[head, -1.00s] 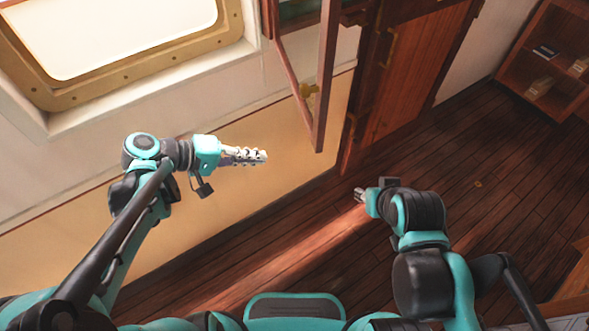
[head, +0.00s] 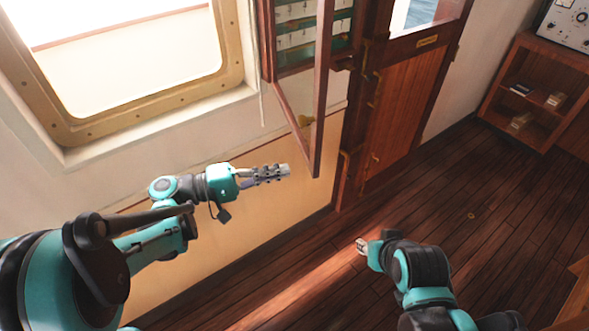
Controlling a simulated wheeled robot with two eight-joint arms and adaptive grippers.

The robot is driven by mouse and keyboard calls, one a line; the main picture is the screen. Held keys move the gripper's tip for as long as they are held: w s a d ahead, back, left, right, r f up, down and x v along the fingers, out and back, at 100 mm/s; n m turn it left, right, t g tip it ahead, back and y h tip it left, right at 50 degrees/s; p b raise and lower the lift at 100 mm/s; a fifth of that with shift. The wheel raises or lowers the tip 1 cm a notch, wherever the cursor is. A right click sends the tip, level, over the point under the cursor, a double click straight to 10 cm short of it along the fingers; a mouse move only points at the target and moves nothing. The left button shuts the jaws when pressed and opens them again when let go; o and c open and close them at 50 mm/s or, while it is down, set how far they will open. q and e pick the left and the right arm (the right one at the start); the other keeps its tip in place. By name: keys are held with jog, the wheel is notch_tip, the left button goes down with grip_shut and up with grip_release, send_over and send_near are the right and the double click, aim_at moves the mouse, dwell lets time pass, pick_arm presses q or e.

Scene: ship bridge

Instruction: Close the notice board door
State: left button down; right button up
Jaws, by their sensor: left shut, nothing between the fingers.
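The notice board (head: 312,52) hangs on the wall at the top centre, with white papers on a green backing. Its wood-framed glass door (head: 319,110) stands open, swung out from the wall towards me.
A brass-framed window (head: 150,118) is in the wall at the left. A wooden door (head: 403,115) with a glass pane is right of the board. A shelf unit (head: 497,112) stands at the far right. The plank floor (head: 440,200) between is clear.

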aim_at(308, 166)
pick_arm(q)
jog(key=shift+x, duration=2.05)
